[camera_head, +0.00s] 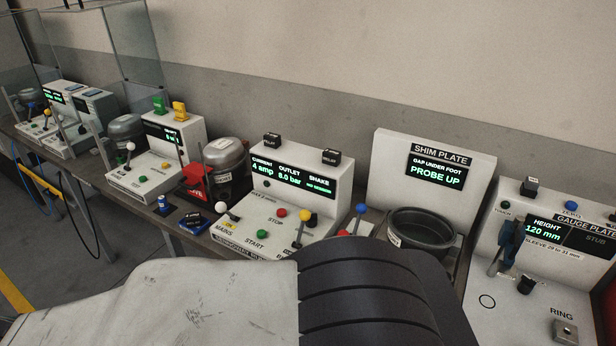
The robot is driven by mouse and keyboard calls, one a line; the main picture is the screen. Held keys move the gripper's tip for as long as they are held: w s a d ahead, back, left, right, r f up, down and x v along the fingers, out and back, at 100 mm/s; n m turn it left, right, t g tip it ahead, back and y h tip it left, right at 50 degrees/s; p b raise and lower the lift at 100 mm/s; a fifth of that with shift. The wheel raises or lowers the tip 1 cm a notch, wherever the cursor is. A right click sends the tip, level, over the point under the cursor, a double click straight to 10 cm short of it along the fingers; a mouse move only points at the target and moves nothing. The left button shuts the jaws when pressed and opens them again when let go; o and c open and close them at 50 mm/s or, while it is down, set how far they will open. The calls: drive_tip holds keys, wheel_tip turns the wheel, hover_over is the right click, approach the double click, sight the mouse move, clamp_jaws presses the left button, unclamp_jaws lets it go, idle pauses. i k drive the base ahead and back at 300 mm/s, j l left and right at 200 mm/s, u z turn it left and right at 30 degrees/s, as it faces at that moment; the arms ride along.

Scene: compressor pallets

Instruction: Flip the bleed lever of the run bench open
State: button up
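The run bench is the white console (300,178) in the middle, its screen reading 4 amp, 8.0 bar and a small, unclear shake line. On its sloped top are a white-ball lever (222,207) by MAINS, a green button (262,233) by START, a red button (281,213) by STOP and a yellow-knob lever (308,217) at the right. The yellow-knob lever leans up and right; a label starting with B beside it is cut off by my arm, so I cannot be sure it is the bleed lever. My gripper is not in view.
My white and black arm fills the bottom middle, hiding the bench's front right. A blue-ball lever (360,208) and a dark bowl (421,232) stand right of it, before the shim plate station (388,165). The gauge plate station (492,290) is far right; a compressor (226,160) stands left.

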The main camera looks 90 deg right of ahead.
sight(304, 214)
drive_tip(key=z, duration=0.9)
drive_tip(key=l+z, duration=0.1)
drive_tip(key=z, duration=2.05)
drive_tip(key=i+l, duration=0.05)
drive_tip(key=i, duration=0.05)
